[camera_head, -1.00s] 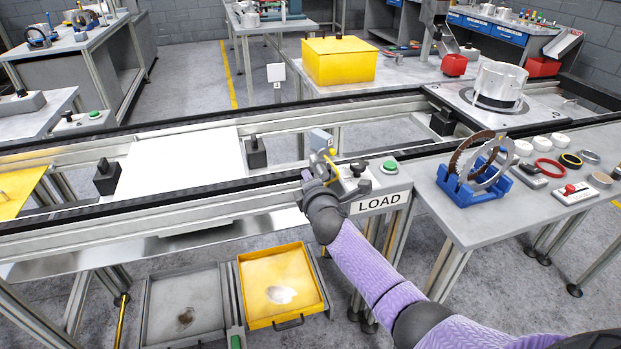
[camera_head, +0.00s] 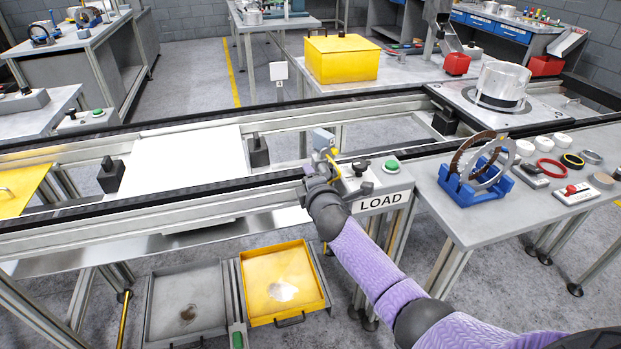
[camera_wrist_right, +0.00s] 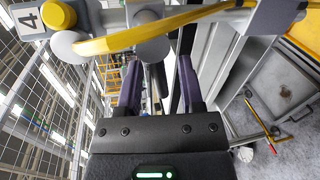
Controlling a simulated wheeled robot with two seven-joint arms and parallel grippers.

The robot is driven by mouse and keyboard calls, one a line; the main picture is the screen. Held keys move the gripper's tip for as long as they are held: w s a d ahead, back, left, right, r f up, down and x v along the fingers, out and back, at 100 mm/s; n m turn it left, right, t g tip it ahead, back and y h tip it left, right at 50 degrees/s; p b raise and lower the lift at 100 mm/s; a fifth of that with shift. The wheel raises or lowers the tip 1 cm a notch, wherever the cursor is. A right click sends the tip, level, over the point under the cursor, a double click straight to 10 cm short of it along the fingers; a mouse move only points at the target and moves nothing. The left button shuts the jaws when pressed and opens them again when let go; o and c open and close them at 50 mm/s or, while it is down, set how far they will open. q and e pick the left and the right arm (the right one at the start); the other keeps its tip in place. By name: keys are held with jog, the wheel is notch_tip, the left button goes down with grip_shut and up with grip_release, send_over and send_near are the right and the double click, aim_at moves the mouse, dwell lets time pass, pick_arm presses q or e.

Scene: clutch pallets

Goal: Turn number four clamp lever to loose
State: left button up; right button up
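The number four clamp lever is a yellow curved bar (camera_head: 333,162) at the near conveyor rail, by the LOAD box. In the right wrist view the yellow bar (camera_wrist_right: 190,24) crosses above the fingers, near a tag marked 4 (camera_wrist_right: 29,20), a yellow knob and grey round ends. My right gripper (camera_head: 324,163) is at the lever in the head view, hiding part of it. Its fingers (camera_wrist_right: 159,75) are apart in the wrist view, with the bar just beyond their tips. I cannot tell whether they touch it. My left gripper is in neither view.
The LOAD box with a green button (camera_head: 391,166) and a black knob stands just right of the gripper. A blue stand with rings (camera_head: 477,186) is on the right bench. A white plate (camera_head: 185,160) lies between the rails. A yellow tray (camera_head: 247,288) sits below.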

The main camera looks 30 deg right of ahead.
jog(key=p+v, duration=0.4)
jog(key=v, duration=0.6)
jog(key=s+a+f+m+g+y, duration=0.1)
jog(key=s+f+m+g, duration=0.1)
jog(key=s+f, duration=0.45)
jog(key=s+a+f+m+g, duration=0.1)
jog(key=s+f+m+g, duration=0.2)
jog(key=f, duration=0.6)
jog(key=s+a+f+m+g+y, duration=0.1)
jog(key=s+a+f+g, duration=0.1)
jog(key=s+f, duration=0.5)
jog(key=s+a+f+m+g+y, duration=0.1)
jog(key=s+f, duration=0.5)
jog(key=s, duration=0.7)
jog(key=s+a+f+m+g, duration=0.3)
jog(key=s+f+m+g, duration=0.3)
jog(key=s, duration=0.7)
jog(key=shift+a+m+g+y, duration=0.2)
jog(key=shift+m+g+y, duration=0.15)
jog(key=shift+m, duration=0.25)
jog(key=shift+w+f, duration=0.1)
jog(key=shift+w, duration=0.05)
